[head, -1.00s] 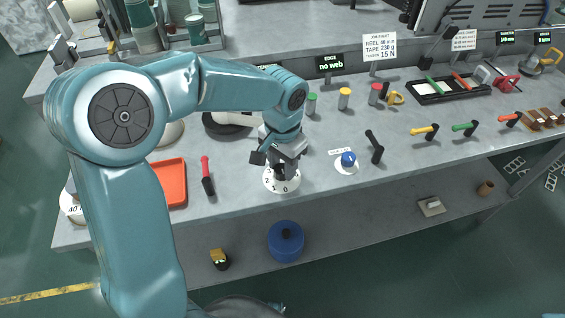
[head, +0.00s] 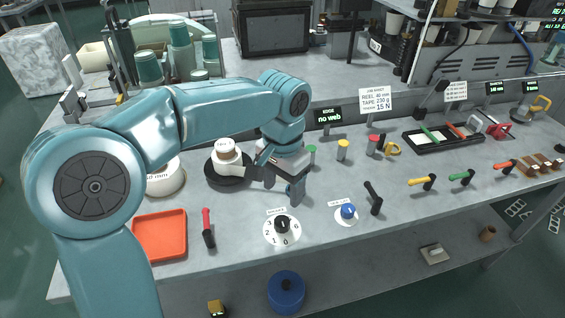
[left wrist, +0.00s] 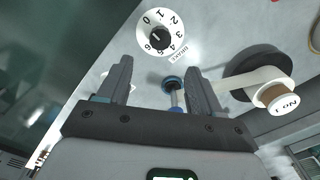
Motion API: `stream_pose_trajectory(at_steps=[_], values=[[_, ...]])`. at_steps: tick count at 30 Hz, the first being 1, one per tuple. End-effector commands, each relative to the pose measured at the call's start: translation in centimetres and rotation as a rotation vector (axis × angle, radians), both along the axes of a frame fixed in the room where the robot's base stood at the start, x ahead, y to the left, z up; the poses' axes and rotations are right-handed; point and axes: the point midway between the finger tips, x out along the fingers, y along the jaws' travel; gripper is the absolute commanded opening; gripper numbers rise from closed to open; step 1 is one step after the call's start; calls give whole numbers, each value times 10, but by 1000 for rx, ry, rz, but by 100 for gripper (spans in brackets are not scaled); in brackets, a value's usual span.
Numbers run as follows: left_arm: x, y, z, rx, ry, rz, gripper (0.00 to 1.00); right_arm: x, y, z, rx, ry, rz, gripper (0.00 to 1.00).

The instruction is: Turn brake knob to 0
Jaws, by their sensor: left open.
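The brake knob (head: 282,224) is a black knob on a round white numbered dial (head: 270,237) near the table's front edge. It shows clear of the fingers in the left wrist view (left wrist: 158,37), with the BRAKE label beside the dial. The 0 is at the dial's upper left there; I cannot tell surely which number the knob points to. My left gripper (head: 283,190) is open and empty, above and behind the dial in the head view, apart from the knob. Its two fingers show in the left wrist view (left wrist: 160,70). My right gripper is not in view.
A blue knob (head: 348,211) and a black lever (head: 373,198) stand right of the dial. A tape roll (head: 226,152) on a black disc is behind left. A blue-topped post (left wrist: 172,82) shows between the fingers. A red-handled tool (head: 207,228) and orange tray (head: 160,236) lie left.

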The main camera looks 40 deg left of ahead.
Motion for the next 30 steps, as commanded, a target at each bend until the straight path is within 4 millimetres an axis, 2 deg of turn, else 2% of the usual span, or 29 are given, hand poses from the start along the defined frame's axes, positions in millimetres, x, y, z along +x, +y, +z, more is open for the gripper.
stream_pose_trajectory(at_steps=[1, 3, 9, 13, 30], values=[[1, 0, 15, 0, -4, 0, 65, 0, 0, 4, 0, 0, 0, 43], [1, 0, 30, 0, -3, 0, 65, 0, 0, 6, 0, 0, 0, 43], [0, 0, 55, 0, 0, -1, 65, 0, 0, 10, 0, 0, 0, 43], [0, 0, 60, 0, 0, -1, 65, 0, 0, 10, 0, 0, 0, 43], [0, 0, 59, 0, 1, 0, 65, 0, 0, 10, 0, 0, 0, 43]])
